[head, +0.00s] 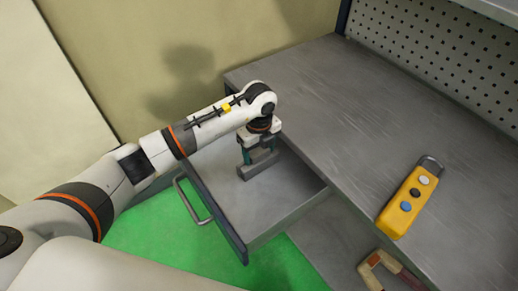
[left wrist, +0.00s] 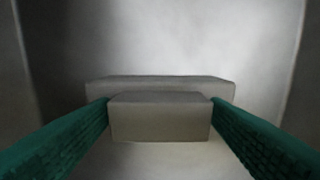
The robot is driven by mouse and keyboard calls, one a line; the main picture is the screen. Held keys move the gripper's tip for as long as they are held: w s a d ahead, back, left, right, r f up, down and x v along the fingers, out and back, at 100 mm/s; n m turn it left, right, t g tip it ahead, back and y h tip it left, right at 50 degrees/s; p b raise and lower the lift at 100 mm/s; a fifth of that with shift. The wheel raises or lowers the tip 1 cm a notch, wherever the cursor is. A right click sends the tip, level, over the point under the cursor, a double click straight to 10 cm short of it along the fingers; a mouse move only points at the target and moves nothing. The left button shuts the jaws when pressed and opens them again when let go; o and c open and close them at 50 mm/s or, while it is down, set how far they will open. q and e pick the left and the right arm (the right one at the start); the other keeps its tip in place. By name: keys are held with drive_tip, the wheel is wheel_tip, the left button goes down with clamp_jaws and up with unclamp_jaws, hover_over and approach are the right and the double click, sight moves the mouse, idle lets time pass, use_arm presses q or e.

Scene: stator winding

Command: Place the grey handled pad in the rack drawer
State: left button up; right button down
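The grey handled pad (head: 258,170) is inside the open rack drawer (head: 247,205), toward its inner end beside the cabinet. It looks level, at or just above the drawer floor; I cannot tell whether it touches. My left gripper (head: 259,155) points down over the pad. In the left wrist view its two green fingers (left wrist: 160,115) press on both ends of the pad's block-shaped handle (left wrist: 160,120). The wider pad base (left wrist: 160,84) shows behind the handle. My right gripper is not in view.
The drawer's bar handle (head: 192,203) faces the green floor (head: 160,240). The metal worktop (head: 330,110) lies right of the drawer. A yellow control box (head: 407,205) with several buttons sits on it. A tan and dark red object (head: 385,272) is at the lower right. The rest of the drawer is empty.

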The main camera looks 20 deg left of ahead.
use_arm(q)
drive_tip(key=shift+o, duration=0.8)
drive_tip(key=shift+r, duration=0.3)
wheel_tip(320, 180, up, 12)
drive_tip(key=shift+b, duration=0.45)
drive_tip(key=shift+f, duration=0.15)
